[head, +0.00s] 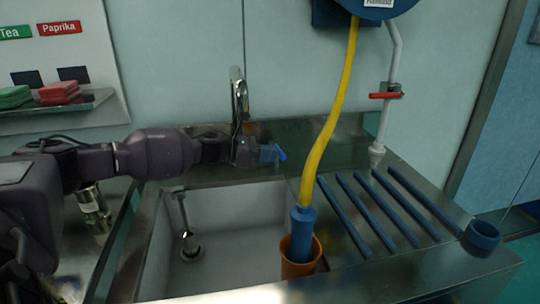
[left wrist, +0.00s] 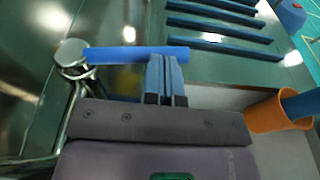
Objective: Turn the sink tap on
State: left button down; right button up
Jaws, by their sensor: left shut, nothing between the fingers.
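The sink tap has a chrome curved spout (head: 238,90) at the back of the sink. Its blue lever (left wrist: 120,55) sticks out from a round silver cap (left wrist: 70,50) in the left wrist view. My left gripper (head: 268,154) reaches in from the left at tap height, in front of the tap base. In the left wrist view its blue fingertips (left wrist: 166,75) are shut together and empty. They lie right at the lever's free end; I cannot tell whether they touch it. In the head view the gripper hides the tap base. My right gripper is not in view.
The sink basin (head: 225,225) lies below my left arm. A yellow hose (head: 330,115) hangs down into an orange cup (head: 300,266). Blue bars (head: 385,215) cover the right drainer. A white pipe with a red valve handle (head: 385,96) stands behind. A shelf (head: 70,107) holds sponges.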

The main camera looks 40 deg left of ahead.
aim_at(282, 152)
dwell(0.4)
